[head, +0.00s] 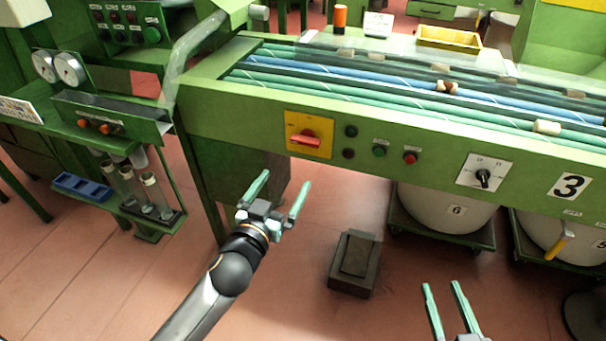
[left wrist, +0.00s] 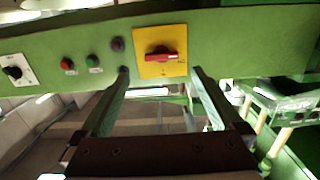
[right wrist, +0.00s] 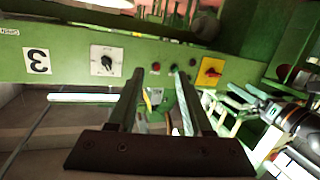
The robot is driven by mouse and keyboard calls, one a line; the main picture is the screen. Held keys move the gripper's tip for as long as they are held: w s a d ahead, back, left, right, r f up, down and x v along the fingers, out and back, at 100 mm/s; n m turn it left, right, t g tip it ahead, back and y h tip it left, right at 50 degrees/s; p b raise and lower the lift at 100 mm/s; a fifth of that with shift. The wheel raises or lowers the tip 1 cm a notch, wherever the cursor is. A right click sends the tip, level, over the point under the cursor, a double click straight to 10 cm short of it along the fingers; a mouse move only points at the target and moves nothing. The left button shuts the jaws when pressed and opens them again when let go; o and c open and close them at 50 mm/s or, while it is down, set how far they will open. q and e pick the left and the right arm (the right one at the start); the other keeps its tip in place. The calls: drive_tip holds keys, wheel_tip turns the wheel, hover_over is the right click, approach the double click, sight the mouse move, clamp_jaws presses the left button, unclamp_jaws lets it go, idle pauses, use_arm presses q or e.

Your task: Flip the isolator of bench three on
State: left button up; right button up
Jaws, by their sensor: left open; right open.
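The isolator is a red rotary handle (head: 306,138) on a yellow plate (head: 297,120), set in the green front panel of the bench marked 3 (head: 570,186). The handle lies roughly horizontal. It also shows in the left wrist view (left wrist: 161,55), upper middle, and the yellow plate shows in the right wrist view (right wrist: 210,72). My left gripper (head: 283,187) is open and empty, below and a little left of the plate, apart from it. My right gripper (head: 443,287) is open and empty, low in front of the bench, well right of the isolator.
Right of the isolator sit dark round buttons, a green button (head: 379,151), a red button (head: 410,157) and a black rotary knob (head: 483,178). A dark pedal block (head: 354,263) is on the floor. Wheeled bins (head: 447,212) stand under the bench. A tube rack (head: 150,208) is left.

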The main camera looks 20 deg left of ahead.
sight(304, 143)
use_arm(q)
drive_tip(key=shift+t, duration=0.4)
drive_tip(key=w, duration=0.3)
drive_tip(key=w+b, duration=0.1)
drive_tip(key=w, duration=0.3)
drive_tip(key=w+b, duration=0.1)
drive_tip(key=w, duration=0.3)
drive_tip(key=shift+w+d+r, duration=0.15)
drive_tip(key=shift+d+r, duration=0.05)
drive_tip(key=shift+r, duration=0.2)
drive_tip(key=shift+w, duration=0.75)
use_arm(e)
wheel_tip(304, 143, up, 8)
drive_tip(key=n+t+y, duration=0.2)
drive_tip(key=t, duration=0.1)
drive_tip(key=shift+a+r+t, duration=0.2)
drive_tip(key=shift+a+t, duration=0.05)
drive_tip(key=shift+t, duration=0.15)
drive_tip(key=shift+s, duration=0.1)
use_arm(q)
drive_tip(key=c, duration=1.1)
